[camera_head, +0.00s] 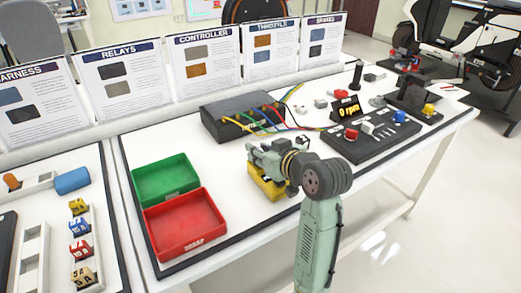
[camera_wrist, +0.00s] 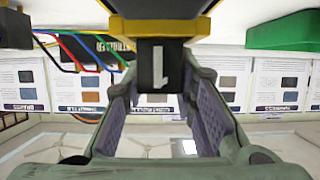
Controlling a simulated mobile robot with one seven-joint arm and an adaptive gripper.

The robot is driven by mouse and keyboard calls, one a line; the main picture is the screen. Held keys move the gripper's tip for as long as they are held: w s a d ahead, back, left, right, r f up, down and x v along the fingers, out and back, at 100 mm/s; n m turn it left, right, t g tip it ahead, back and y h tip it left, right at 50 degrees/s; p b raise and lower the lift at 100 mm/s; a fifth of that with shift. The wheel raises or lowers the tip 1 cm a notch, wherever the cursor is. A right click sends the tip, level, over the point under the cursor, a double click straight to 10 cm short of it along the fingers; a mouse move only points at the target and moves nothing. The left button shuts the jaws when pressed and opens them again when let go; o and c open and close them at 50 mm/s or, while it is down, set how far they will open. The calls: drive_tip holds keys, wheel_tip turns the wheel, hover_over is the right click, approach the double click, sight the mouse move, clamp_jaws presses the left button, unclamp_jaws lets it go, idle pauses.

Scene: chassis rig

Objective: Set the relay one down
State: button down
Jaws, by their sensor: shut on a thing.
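Relay one, a dark block marked "1" (camera_wrist: 158,78), is between the finger pads of my gripper (camera_wrist: 158,92) in the wrist view. My gripper is shut on it. In the head view my gripper (camera_head: 258,158) is low over a yellow block (camera_head: 268,187) on the white table. The yellow-edged block also shows right beside the relay in the wrist view (camera_wrist: 150,27). I cannot tell whether the relay touches it or sits in it. The relay itself is hidden by my gripper in the head view.
A red tray (camera_head: 185,225) and a green tray (camera_head: 165,180) stand to the left. A dark box with coloured wires (camera_head: 240,115) stands behind my gripper. The front table strip between is clear.

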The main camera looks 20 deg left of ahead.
drive_tip(key=shift+f, duration=0.1)
drive_tip(key=shift+f+b, duration=0.3)
drive_tip(key=shift+f, duration=0.1)
drive_tip(key=c, duration=1.3)
unclamp_jaws()
drive_tip(key=shift+s+f, duration=0.1)
drive_tip(key=shift+f, duration=0.15)
drive_tip(key=shift+r, duration=0.25)
drive_tip(key=v, duration=1.2)
drive_tip(key=shift+r, duration=0.45)
